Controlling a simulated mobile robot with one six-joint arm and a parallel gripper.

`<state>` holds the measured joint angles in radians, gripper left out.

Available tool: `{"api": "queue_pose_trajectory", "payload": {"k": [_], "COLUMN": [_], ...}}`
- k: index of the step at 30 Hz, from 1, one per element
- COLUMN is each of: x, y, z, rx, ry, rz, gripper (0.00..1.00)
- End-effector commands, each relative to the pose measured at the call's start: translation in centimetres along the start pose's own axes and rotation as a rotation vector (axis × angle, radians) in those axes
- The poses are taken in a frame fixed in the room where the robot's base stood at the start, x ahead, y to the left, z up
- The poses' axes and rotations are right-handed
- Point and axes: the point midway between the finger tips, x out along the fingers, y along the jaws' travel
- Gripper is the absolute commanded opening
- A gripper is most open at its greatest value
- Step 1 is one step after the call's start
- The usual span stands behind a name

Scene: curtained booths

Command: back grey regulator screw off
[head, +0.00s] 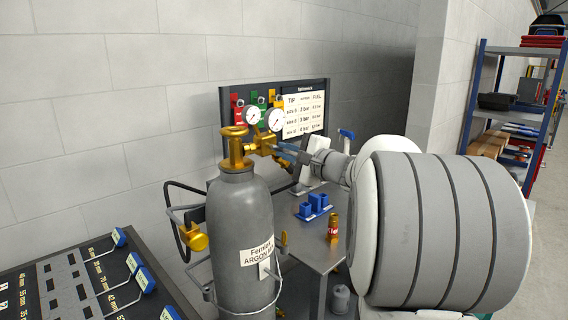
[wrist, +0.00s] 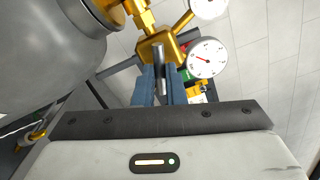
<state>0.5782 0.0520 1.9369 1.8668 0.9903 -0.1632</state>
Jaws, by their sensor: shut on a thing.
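The grey cylinder (head: 240,220), labelled argon, stands upright with a brass valve (head: 234,146) on top. The brass regulator (head: 263,144) sits on its right side with two round gauges (head: 276,120). In the wrist view the regulator body (wrist: 157,47) is just beyond my fingertips. A grey regulator screw bar (wrist: 158,70) stands between the blue jaws of my gripper (wrist: 159,82), which are shut on it. In the head view my gripper (head: 285,151) reaches the regulator from the right; the screw is hidden there.
A small grey table (head: 318,257) behind holds a blue holder (head: 313,205) and a brass-and-red fitting (head: 333,227). A dark board with a chart (head: 304,114) stands at the back. Shelving (head: 475,95) stands far right.

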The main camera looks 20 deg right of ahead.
Motion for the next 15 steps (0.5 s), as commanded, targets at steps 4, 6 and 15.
{"api": "queue_pose_trajectory", "payload": {"k": [4,6,15], "x": [0.01,0.02,0.01], "y": [0.55,0.38,0.00], "z": [-0.11,-0.05,0.07], "rx": [-0.091,-0.120,-0.138], "ry": [-0.003,-0.002,-0.002], "rz": [-0.002,0.000,0.001], "gripper": [0.00,0.00,0.00]}}
